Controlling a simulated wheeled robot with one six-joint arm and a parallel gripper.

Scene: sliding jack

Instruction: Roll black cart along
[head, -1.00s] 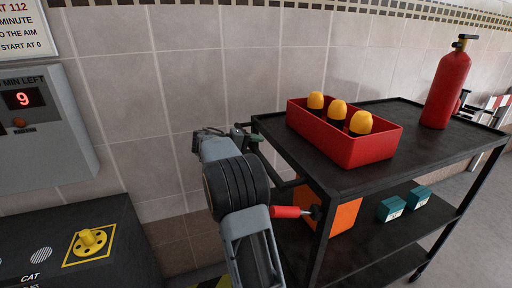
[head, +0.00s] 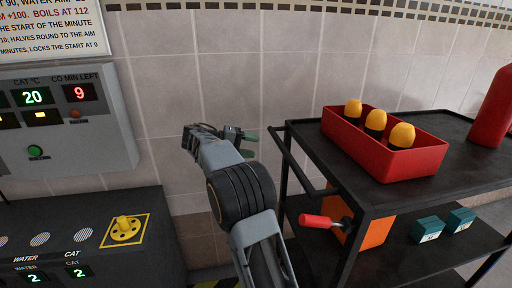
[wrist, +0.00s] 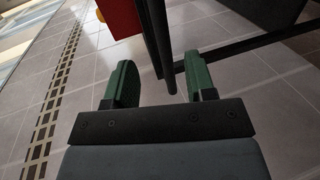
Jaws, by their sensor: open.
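The black cart (head: 300,131) stands at the right with a flat top, lower shelves and a dark side bar (head: 305,163) along its left end. My gripper (head: 249,144) is open, its green fingertips just left of the bar's far end. In the wrist view the open green fingers of my gripper (wrist: 161,82) have a dark bar (wrist: 161,48) of the cart reaching into view between them; neither finger is closed on it, and its depth is unclear. A red-gripped lever (head: 318,221) sticks out low on the cart's left end.
On the cart are a red bin (head: 392,161) with yellow-topped items, a fire extinguisher (head: 492,108), an orange box (head: 377,231) and teal boxes (head: 428,229). A dark console (head: 85,222) and a grey panel (head: 75,118) are at left. The tiled wall is behind.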

